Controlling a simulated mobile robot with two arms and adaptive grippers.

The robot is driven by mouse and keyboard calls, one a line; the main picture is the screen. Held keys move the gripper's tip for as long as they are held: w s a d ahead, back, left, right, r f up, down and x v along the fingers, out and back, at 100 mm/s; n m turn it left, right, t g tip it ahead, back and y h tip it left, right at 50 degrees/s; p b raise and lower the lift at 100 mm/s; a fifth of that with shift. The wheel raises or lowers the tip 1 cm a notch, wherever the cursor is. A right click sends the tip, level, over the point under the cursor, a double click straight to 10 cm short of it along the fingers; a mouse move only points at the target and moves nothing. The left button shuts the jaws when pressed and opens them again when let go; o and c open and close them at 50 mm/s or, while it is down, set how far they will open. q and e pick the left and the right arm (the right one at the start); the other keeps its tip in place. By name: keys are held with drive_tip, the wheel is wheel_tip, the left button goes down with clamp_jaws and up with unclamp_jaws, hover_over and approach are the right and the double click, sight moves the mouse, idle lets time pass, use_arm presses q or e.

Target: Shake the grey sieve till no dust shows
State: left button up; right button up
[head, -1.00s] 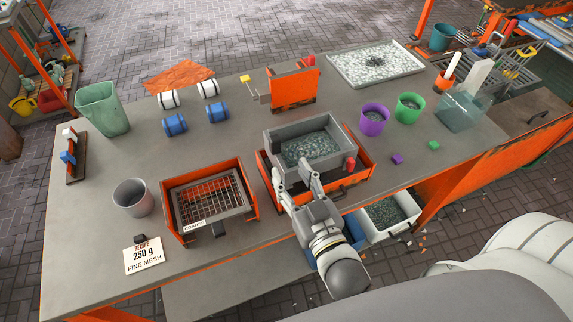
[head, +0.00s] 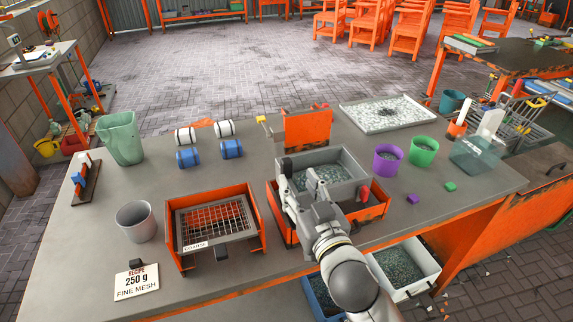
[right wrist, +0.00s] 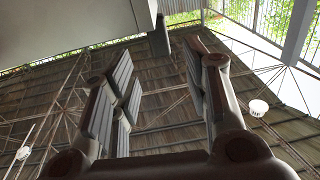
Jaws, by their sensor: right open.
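The grey sieve (head: 352,160) is a rectangular box holding greenish-grey granules. It sits in an orange frame (head: 373,211) right of the table's middle. My right gripper (head: 298,190) is at the sieve's front left corner and hides part of its front wall. In the right wrist view its fingers (right wrist: 155,95) are apart with nothing between them; a grey surface (right wrist: 70,30) fills the upper left. I cannot tell whether the gripper touches the sieve. Dust cannot be told from granules at this size. My left gripper is not in view.
A second orange frame (head: 258,251) with a mesh marked "COARSE" stands to the left, behind a card (head: 137,282) reading "250 g FINE MESH". A purple cup (head: 387,161) and green cup (head: 423,152) stand right. A white bin (head: 432,273) sits below the front edge.

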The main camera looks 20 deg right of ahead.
sight(288, 168)
drive_tip(key=w+p, duration=0.1)
drive_tip(key=w, duration=0.7)
drive_tip(key=shift+w+a, duration=0.1)
drive_tip(key=shift+w, duration=0.05)
clamp_jaws()
